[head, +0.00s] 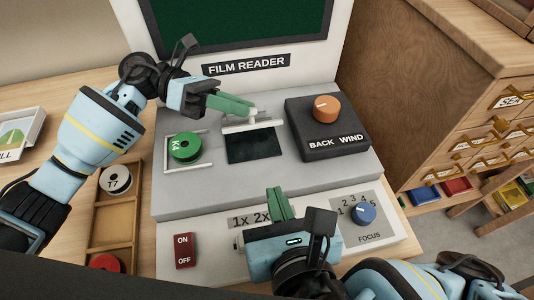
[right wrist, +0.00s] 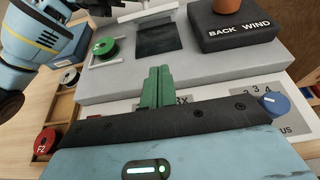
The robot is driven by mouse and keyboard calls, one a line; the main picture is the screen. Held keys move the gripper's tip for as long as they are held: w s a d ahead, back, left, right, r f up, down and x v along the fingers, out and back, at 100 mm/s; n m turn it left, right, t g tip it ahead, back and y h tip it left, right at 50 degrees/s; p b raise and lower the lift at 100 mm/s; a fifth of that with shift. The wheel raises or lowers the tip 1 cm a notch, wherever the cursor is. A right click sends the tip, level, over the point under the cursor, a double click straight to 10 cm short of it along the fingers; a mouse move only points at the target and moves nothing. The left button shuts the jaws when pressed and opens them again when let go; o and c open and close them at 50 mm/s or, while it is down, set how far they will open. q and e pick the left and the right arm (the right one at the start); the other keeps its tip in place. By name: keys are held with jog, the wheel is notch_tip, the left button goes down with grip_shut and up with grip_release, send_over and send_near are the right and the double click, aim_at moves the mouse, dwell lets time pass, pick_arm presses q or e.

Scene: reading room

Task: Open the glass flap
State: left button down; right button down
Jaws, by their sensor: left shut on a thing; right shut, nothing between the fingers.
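The glass flap (head: 236,128) shows as a pale bar with a small knob, at the back edge of a dark rectangular plate (head: 254,147) on the film reader. My left gripper (head: 252,112) is shut on the flap's knob, with its green fingers reaching in from the left. The glass itself is hard to make out, so I cannot tell its exact tilt. In the right wrist view the pale bar (right wrist: 150,16) crosses the top edge, behind the dark plate (right wrist: 158,39). My right gripper (head: 278,190) is shut and empty, in front of the plate over the reader's front step.
A green K4 reel (head: 185,147) sits left of the plate. A black box (head: 325,141) with an orange knob (head: 325,107) stands right. A blue focus knob (head: 363,213) and a red switch (head: 184,250) are on the front panel. A wooden reel tray (head: 122,214) lies left.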

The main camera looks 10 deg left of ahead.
aim_at(258, 127)
jog(key=x, duration=0.9)
jog(key=shift+w+f, duration=0.1)
jog(key=shift+w, duration=0.25)
jog(key=shift+w+a+r, duration=0.3)
jog(key=shift+w+r, duration=0.4)
jog(key=shift+r, duration=0.25)
jog(key=shift+w+a+r, duration=0.15)
jog(key=shift+w+r, duration=0.3)
jog(key=shift+r, duration=0.2)
jog(key=shift+w+a+r, duration=0.15)
jog(key=shift+w+r, duration=0.2)
jog(key=shift+r, duration=0.35)
pick_arm(q)
jog(key=shift+s+d+f, duration=0.1)
jog(key=shift+s, duration=0.05)
pick_arm(e)
jog(key=shift+w+r, duration=0.15)
jog(key=shift+r, duration=0.1)
pick_arm(q)
jog(key=c, duration=1.6)
grip_release()
jog(key=o, duration=0.3)
pick_arm(e)
jog(key=shift+f, duration=0.1)
